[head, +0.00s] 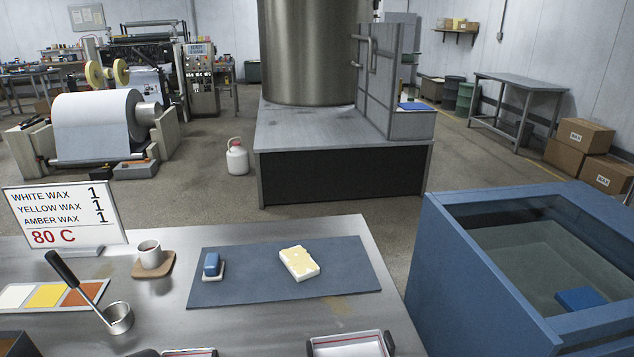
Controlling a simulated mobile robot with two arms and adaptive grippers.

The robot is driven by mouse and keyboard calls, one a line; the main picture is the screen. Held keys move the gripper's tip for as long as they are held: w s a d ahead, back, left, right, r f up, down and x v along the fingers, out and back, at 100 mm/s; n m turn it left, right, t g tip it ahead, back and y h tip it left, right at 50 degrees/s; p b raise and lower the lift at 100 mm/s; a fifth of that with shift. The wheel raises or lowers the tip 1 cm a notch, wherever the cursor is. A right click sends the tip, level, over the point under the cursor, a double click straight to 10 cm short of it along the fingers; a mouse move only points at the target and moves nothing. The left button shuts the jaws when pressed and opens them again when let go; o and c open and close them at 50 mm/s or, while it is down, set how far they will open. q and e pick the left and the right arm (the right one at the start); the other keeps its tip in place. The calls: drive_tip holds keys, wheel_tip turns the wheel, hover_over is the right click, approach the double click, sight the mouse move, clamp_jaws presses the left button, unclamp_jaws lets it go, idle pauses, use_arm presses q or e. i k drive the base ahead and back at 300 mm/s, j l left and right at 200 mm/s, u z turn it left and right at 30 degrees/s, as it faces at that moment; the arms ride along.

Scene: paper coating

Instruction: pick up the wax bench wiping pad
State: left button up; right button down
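A small blue pad (211,264) sits on a little white dish (218,276) on the left part of the blue-grey mat (250,294). The mat lies on the steel bench (380,308). A pale yellow-white block (299,262) lies flat on the mat, to the right of the blue pad and apart from it. Another blue pad (580,299) lies at the blue tank on the right. Neither of my grippers can be made out.
A sign (66,215), a cup (150,254) on a brown coaster, a ladle (118,317) and a colour strip (50,295) occupy the bench's left. Two red-edged trays (350,345) (190,353) are cut off at the front.

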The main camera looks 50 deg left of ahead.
sight(213, 268)
drive_tip(key=u, duration=2.15)
